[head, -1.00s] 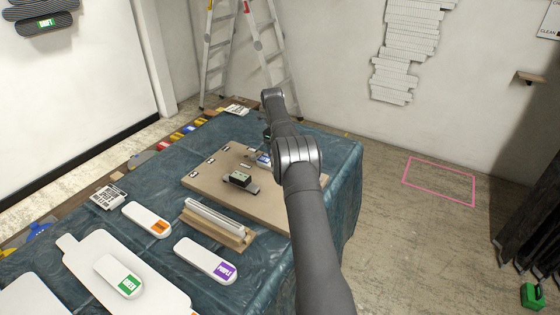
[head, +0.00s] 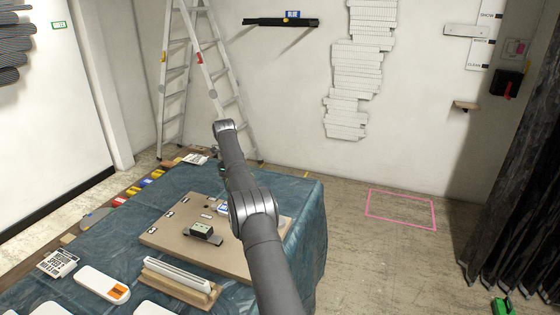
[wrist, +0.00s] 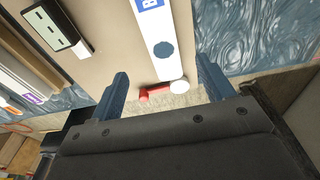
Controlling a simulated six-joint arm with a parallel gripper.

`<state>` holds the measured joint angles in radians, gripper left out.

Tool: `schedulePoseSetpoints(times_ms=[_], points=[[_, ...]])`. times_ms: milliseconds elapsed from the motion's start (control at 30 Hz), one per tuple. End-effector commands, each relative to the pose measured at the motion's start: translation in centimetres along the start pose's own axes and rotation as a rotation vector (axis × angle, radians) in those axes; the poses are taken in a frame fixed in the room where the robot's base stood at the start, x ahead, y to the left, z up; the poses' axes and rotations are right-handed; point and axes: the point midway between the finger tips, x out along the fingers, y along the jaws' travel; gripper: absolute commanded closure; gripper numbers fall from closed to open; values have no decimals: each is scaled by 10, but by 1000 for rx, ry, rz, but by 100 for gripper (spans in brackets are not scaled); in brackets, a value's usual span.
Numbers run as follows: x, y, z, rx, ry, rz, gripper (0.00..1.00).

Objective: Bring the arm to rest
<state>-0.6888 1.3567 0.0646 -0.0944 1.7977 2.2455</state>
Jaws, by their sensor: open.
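My gripper shows in the wrist view (wrist: 160,90) with its two blue fingers apart and nothing between them. Beyond and below the fingers, a white strip with a blue dot (wrist: 163,49) lies on the tan board, and a small red and white piece (wrist: 163,91) shows near its end. In the head view my dark arm reaches up over the right part of the board (head: 165,235); the gripper itself is hidden behind the arm there.
A blue cloth (head: 305,225) covers the table. A small dark device (head: 201,230) sits on the board, and a wooden block with a pale bar (head: 178,280) lies in front. A stepladder (head: 205,75) stands behind. The floor right of the table is open, with a pink outline (head: 400,208).

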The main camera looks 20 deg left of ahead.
Motion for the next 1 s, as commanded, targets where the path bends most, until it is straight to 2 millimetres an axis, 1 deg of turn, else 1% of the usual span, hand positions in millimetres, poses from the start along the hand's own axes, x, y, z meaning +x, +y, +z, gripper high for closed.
schedulePoseSetpoints(times_ms=[167,267,600,767,900,1000], points=[[14,0,0,0,1,2,26],[25,0,-1,0,1,2,26],[93,1,-1,0,2,3,26],[121,1,0,0,2,2,26],[104,0,-2,0,-2,-2,26],[98,0,-2,0,-1,-1,26]])
